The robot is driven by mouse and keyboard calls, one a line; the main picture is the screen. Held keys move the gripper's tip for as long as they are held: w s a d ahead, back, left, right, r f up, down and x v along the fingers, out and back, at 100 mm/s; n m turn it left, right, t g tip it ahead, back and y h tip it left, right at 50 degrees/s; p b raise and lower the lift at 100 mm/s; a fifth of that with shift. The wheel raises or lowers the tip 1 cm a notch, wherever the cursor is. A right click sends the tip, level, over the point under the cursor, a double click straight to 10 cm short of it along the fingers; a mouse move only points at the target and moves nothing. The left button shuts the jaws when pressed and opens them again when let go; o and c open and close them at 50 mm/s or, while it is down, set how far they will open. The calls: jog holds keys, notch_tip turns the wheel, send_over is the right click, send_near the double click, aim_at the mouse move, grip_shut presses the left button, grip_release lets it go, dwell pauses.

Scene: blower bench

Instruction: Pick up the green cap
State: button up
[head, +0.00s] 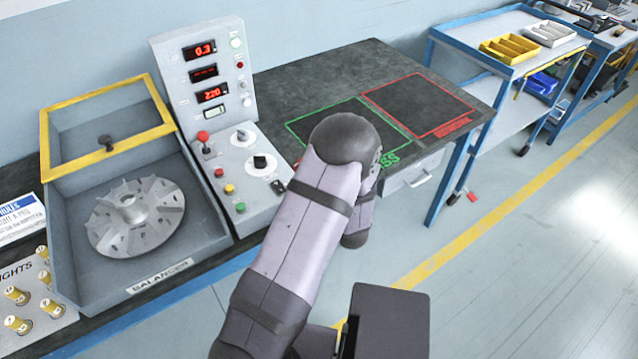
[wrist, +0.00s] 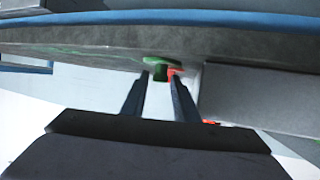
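A small green piece (wrist: 158,62) shows in the wrist view just beyond my fingertips. It has a wide top and a narrower lower part; I cannot tell surely whether it is the green cap. My gripper (wrist: 158,74) is open, with a clear gap between its two dark fingers and nothing held. A small red thing (wrist: 175,70) shows beside the green piece, partly behind the right finger. In the head view, my arm covers part of the bench, and the fingertips are not clearly seen. No separate green cap is plain there.
The dark bench (head: 330,68) has green and red outlined areas. The balancer (head: 137,215) holds a finned metal wheel. A control panel (head: 240,150) stands beside it. Brass weights (head: 17,295) stand at lower left.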

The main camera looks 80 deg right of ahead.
jog(key=shift+x, duration=1.1)
grip_shut()
jog(key=shift+r, duration=0.2)
jog(key=shift+r, duration=4.85)
